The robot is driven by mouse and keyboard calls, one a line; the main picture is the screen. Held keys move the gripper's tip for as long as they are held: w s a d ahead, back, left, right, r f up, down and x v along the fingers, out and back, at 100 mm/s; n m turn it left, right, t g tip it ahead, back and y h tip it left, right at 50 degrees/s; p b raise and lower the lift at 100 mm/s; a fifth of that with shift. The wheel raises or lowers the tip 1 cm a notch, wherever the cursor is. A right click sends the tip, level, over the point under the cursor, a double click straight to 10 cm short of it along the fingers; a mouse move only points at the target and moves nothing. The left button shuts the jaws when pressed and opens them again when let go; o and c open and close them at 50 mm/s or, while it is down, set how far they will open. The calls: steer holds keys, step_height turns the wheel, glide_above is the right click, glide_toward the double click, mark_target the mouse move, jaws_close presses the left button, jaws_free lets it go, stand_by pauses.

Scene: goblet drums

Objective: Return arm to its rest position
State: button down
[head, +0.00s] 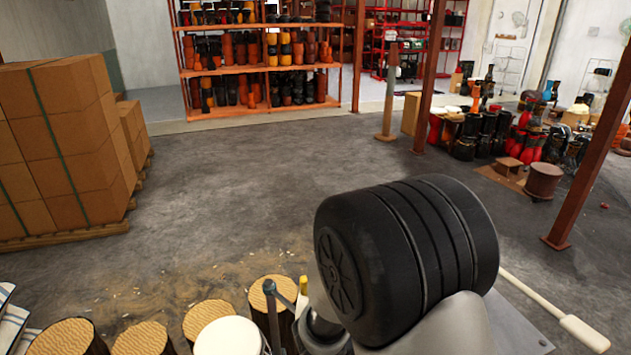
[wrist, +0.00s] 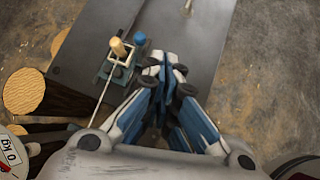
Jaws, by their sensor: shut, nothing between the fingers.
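My gripper (wrist: 170,72) shows in the wrist view with its blue and white fingers drawn together and nothing between them. It is over a dark grey surface (wrist: 207,38). In the head view a large black joint of my arm fills the lower middle, and the gripper cannot be made out behind it.
A small fixture (wrist: 117,66) with yellow and blue tops stands left of the fingers. Stacked boxes (head: 65,140) are left, an orange drum rack (head: 258,62) behind. The middle floor is clear.

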steer(key=s+d+r+m+g+y, duration=0.1)
steer(key=s+d+r+m, duration=0.2)
steer(key=s+r+m, duration=0.35)
steer(key=s+d+r+m+g, duration=0.2)
steer(key=s+d+r+m, duration=0.25)
steer(key=r+m, duration=0.3)
steer(key=s+a+r+m+t+y, duration=0.2)
steer(key=s+a+r+m+y, duration=0.4)
steer(key=s, duration=0.5)
steer(key=a+m, duration=0.2)
steer(key=m, duration=0.1)
steer(key=shift+s+a+r, duration=0.15)
steer(key=shift+s+r, duration=0.05)
steer(key=shift+s, duration=0.05)
